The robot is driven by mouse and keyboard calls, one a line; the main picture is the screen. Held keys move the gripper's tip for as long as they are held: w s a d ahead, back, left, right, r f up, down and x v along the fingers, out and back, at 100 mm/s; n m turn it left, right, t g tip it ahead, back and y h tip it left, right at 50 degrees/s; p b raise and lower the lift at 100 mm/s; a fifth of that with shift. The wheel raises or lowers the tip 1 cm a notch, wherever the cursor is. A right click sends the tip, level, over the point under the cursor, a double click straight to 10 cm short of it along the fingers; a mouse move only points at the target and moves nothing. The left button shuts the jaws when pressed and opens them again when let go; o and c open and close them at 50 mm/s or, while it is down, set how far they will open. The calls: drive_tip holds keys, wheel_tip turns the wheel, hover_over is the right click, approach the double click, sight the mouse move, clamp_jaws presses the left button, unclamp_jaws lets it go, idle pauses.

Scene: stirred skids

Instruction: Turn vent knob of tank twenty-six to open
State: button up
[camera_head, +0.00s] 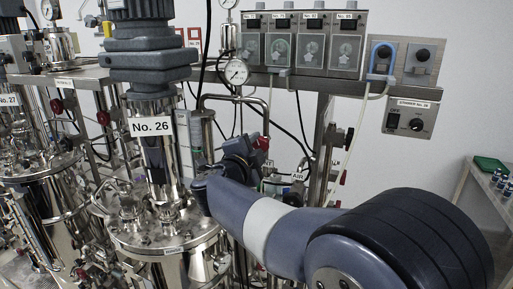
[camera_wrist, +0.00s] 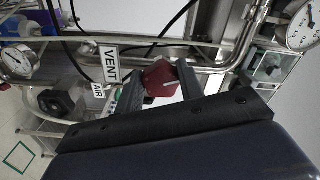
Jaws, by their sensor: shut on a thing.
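Tank No. 26 is the steel vessel (camera_head: 180,238) with the white "No. 26" label (camera_head: 150,127) on its column, in the head view. The vent knob is dark red with a pale line on its face. It shows in the wrist view (camera_wrist: 161,79), beside a white "VENT" tag (camera_wrist: 111,64). My gripper (camera_wrist: 160,88) is shut on the vent knob, with one dark finger on each side of it. In the head view a red piece (camera_head: 263,143) shows at my gripper (camera_head: 250,150), and my arm hides much of the pipework there.
An "AIR" tag (camera_wrist: 98,89) sits close to the vent tag. Pressure gauges (camera_head: 236,71) and steel pipes stand close around my gripper. A stirrer control box (camera_head: 411,117) hangs at right. Tank No. 27 (camera_head: 9,100) stands at left.

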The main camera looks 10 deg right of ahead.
drive_tip(key=o, duration=1)
drive_tip(key=b+v, duration=0.3)
drive_tip(key=v, duration=0.7)
drive_tip(key=shift+s+a, duration=0.25)
drive_tip(key=shift+s, duration=0.1)
drive_tip(key=shift+f, duration=0.1)
